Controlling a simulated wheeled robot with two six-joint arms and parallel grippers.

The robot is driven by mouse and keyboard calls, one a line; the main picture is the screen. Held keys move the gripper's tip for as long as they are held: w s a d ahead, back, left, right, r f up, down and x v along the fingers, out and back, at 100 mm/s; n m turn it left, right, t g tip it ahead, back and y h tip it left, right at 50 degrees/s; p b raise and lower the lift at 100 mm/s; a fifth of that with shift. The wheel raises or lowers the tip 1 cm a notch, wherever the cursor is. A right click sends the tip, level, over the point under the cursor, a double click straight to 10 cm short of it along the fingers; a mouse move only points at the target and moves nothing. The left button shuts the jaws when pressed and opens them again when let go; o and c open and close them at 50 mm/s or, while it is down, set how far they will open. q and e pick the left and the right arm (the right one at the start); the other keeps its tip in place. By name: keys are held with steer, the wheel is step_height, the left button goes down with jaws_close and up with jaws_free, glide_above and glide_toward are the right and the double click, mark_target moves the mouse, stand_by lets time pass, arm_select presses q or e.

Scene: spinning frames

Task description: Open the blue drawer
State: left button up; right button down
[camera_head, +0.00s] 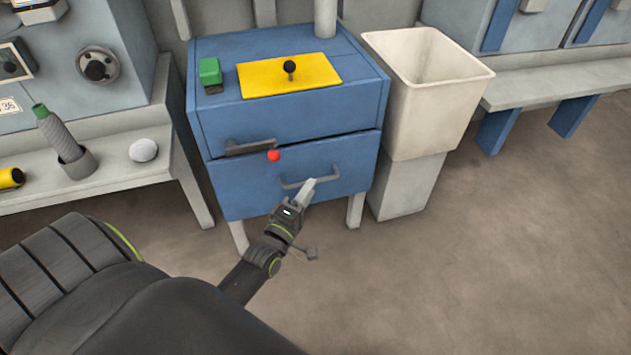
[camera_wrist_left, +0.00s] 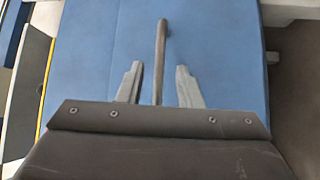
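The blue drawer (camera_head: 245,187) is the lower front of a blue cabinet (camera_head: 290,110). A dark seam runs along its top edge; I cannot tell whether it stands slightly out. Its grey bar handle (camera_head: 330,177) is across the front. My left gripper (camera_head: 309,184) is at the handle's middle. In the left wrist view the handle (camera_wrist_left: 160,50) runs between the two fingers of my left gripper (camera_wrist_left: 158,85), with a visible gap on each side. The fingers are open. The drawer front (camera_wrist_left: 220,50) fills the background there. My right gripper is not in view.
A red ball-like knob (camera_head: 273,155) and dark lever (camera_head: 248,147) sit above the handle. A white bin (camera_head: 430,90) stands right of the cabinet, a grey bench (camera_head: 110,180) left. The floor (camera_head: 470,270) in front and right is clear.

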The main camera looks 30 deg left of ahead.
arm_select(q)
steer(key=shift+w+a+r, duration=0.1)
steer(key=shift+w+r, duration=0.05)
steer(key=shift+w, duration=0.9)
steer(key=shift+w+a+r, duration=0.1)
steer(key=shift+w+r, duration=0.05)
steer(key=shift+w, duration=0.9)
jaws_close()
